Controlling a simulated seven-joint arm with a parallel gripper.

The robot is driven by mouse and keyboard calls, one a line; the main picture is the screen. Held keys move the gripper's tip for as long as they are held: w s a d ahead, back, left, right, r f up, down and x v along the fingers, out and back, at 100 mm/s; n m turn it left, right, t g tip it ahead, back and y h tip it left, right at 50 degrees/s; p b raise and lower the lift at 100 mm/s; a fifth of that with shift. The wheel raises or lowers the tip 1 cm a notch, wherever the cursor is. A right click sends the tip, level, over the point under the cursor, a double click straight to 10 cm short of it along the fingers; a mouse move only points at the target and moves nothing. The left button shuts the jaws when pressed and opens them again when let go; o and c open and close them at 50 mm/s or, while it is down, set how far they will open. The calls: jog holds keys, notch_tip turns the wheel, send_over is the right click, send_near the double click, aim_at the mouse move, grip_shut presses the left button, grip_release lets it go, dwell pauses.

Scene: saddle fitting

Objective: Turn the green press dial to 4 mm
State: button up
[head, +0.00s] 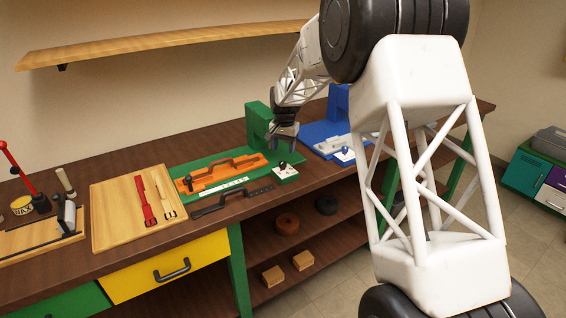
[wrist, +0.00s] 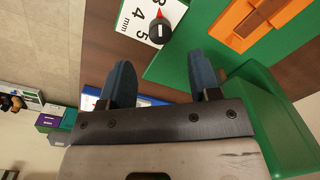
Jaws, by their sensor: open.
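The green press (head: 258,124) stands on the bench with its green base around an orange plate (head: 222,174). Its dial is a dark knob (wrist: 160,31) on a white scale card (wrist: 138,20); the numbers 4 and 5 and "mm" are readable, and a red mark shows at the knob. The exact setting cannot be told. In the head view the dial (head: 283,164) sits at the base's front right corner. My gripper (head: 284,140) is open and empty above the dial; in the wrist view its blue-grey fingertips (wrist: 158,70) are apart from the knob.
A blue press (head: 322,134) with its own dial card (head: 344,155) stands to the right. A dark strap (head: 232,198) lies along the bench's front edge. A wooden board (head: 130,215) with red and pale tools is left. The green press column stands close beside my gripper.

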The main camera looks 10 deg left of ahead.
aim_at(283, 162)
jog(key=shift+a+f, duration=0.1)
jog(key=shift+f, duration=3.3)
jog(key=c, duration=0.9)
